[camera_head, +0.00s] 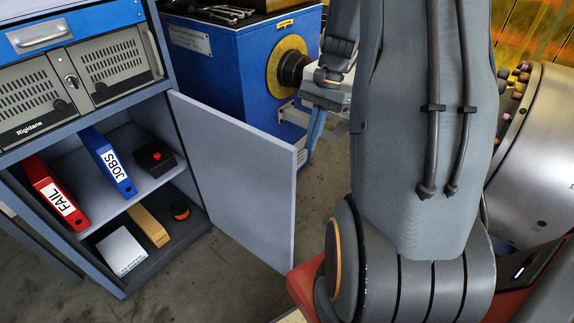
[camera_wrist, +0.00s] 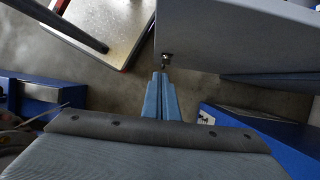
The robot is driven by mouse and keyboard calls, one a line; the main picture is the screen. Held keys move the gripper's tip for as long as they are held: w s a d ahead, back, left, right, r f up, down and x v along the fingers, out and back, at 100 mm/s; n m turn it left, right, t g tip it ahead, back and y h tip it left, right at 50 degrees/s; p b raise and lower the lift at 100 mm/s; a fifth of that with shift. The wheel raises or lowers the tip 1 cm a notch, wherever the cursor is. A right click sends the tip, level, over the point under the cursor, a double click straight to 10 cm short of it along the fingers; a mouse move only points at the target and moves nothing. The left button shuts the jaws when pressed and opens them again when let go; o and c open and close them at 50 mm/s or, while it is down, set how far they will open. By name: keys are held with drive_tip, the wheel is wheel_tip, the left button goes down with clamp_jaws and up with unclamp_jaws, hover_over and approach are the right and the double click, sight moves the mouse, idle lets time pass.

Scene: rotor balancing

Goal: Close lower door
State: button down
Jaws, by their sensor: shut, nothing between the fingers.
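The lower door (camera_head: 240,175) is a flat grey-blue panel, hinged on the right side of the cabinet and standing wide open. My gripper (camera_head: 314,138) is just right of the door's upper free corner in the head view, pointing down. In the wrist view my gripper (camera_wrist: 159,76) has its blue fingers together, with nothing seen between them. The door (camera_wrist: 245,38) fills the upper right there, and a small dark metal fitting (camera_wrist: 167,58) shows at its corner, close to the fingertips. I cannot tell whether they touch.
The open cabinet (camera_head: 185,212) holds a red FAIL binder (camera_head: 55,193), a blue JOBS binder (camera_head: 108,160) and several small items on its shelves. A blue machine (camera_head: 225,75) with a yellow dial stands behind the door. Bare floor (camera_head: 235,265) lies beneath the door.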

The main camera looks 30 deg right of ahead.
sight(295, 178)
drive_tip(key=shift+s+a+f, duration=0.45)
drive_tip(key=shift+a+f, duration=0.75)
drive_tip(key=shift+f, duration=0.35)
drive_tip(key=shift+s+a+f, duration=0.4)
drive_tip(key=shift+a+f, duration=0.75)
drive_tip(key=shift+f, duration=0.4)
drive_tip(key=shift+s+a+f, duration=0.45)
drive_tip(key=shift+a+f, duration=0.75)
drive_tip(key=shift+f, duration=0.35)
